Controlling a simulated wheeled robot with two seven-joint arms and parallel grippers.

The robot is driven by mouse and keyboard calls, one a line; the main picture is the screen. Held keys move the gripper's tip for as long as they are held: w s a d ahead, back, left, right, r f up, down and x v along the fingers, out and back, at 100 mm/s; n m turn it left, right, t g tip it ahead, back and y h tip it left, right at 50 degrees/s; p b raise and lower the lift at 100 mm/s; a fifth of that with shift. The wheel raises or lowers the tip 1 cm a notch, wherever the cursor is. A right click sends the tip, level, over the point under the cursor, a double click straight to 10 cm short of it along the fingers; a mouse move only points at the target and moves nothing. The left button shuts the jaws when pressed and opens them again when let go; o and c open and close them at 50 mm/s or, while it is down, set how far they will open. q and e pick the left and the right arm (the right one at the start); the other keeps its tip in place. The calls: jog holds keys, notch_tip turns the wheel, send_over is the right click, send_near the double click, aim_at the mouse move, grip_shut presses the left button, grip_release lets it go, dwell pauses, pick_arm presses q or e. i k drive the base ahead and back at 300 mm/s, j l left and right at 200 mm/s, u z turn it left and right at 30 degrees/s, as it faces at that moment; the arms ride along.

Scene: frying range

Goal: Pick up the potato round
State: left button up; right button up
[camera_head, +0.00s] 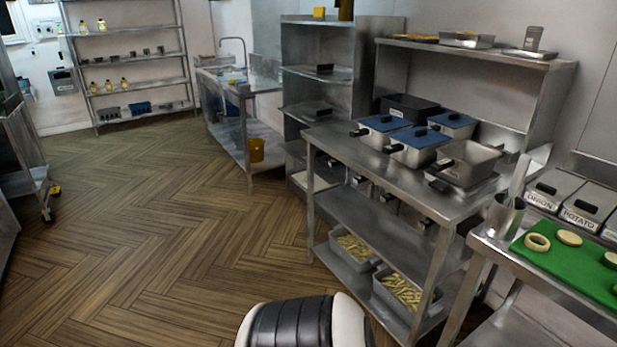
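A pale, solid round slice that looks like a potato round (569,237) lies flat near the back edge of a green cutting board (560,264) at the right. A pale ring (537,242), open in the middle like an onion ring, lies to its left, apart from it. Another pale round piece (611,259) is partly cut off by the right picture edge. Neither my left nor my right gripper is in view. A black and white part of my own body shows at the bottom middle.
Metal bins labelled ONION (552,188) and POTATO (588,205) stand behind the board. A steel cup (503,218) stands at its left. A steel table (400,170) holds lidded pans, with bins of fries (352,250) below. The wooden floor at left is clear.

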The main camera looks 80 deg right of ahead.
aim_at(568, 238)
jog(key=z, duration=4.35)
